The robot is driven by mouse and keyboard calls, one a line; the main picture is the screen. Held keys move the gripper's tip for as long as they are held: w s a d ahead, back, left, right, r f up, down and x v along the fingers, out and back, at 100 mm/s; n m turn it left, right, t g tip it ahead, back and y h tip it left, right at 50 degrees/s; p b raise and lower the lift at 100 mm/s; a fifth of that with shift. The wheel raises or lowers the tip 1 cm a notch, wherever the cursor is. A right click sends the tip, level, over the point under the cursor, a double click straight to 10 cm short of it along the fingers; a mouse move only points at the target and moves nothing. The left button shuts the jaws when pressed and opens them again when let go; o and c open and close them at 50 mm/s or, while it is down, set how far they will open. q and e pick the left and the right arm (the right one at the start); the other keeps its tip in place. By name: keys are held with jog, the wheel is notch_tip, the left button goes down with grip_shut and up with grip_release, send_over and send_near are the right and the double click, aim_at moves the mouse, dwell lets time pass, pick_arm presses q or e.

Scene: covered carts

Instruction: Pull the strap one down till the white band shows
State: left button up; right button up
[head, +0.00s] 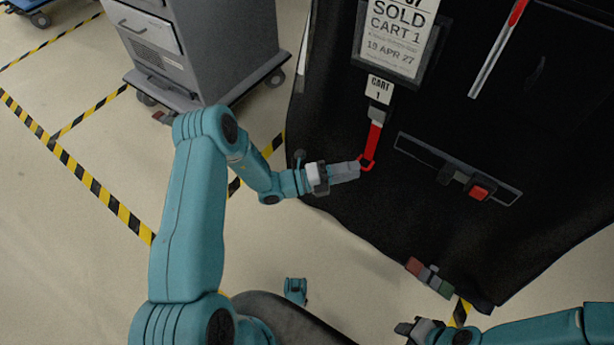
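The red strap (374,138) hangs down the black cover from a grey buckle (377,115) under a white "CART 1" tag (379,89). It ends in a red loop (370,162), and its visible part is plain red. My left gripper (357,169) reaches in from the left, with its grey fingertips at the loop, overlapping it in the picture. Its fingers look close together, but I cannot tell whether they are shut on the loop. My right gripper (406,328) is low in the picture, well away from the strap, and its fingers are unclear.
The black cover (340,200) drapes over the cart. A grey cabinet (215,50) stands behind. Yellow-black tape marks the open floor.

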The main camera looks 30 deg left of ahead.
pick_arm(q)
jog(key=p+v, duration=0.2)
jog(key=v, duration=1.1)
jog(key=shift+a, duration=0.1)
